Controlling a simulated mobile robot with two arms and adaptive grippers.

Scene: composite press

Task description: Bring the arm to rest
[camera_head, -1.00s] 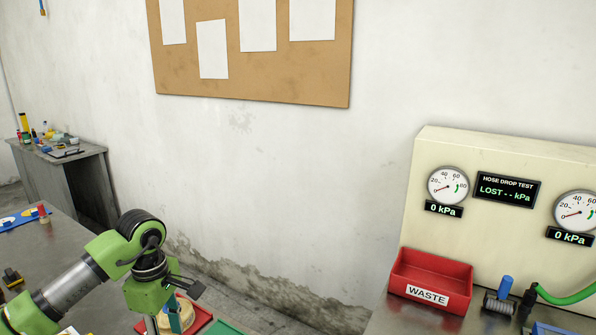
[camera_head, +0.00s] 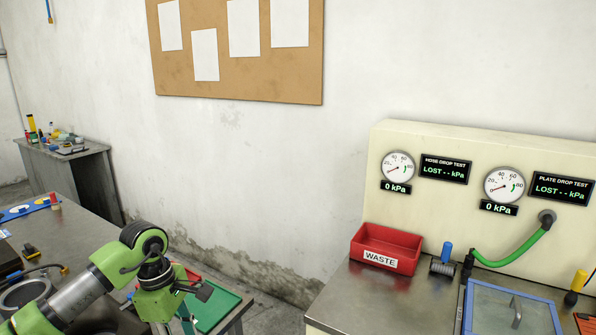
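My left arm (camera_head: 88,296), green and grey, reaches in from the lower left over the grey workbench. My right arm and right gripper are not in view.
A red WASTE bin (camera_head: 406,245) stands on the metal bench at right, before a gauge panel (camera_head: 445,205). A blue-framed clear lid (camera_head: 510,312) lies nearby. A floor gap separates the benches.

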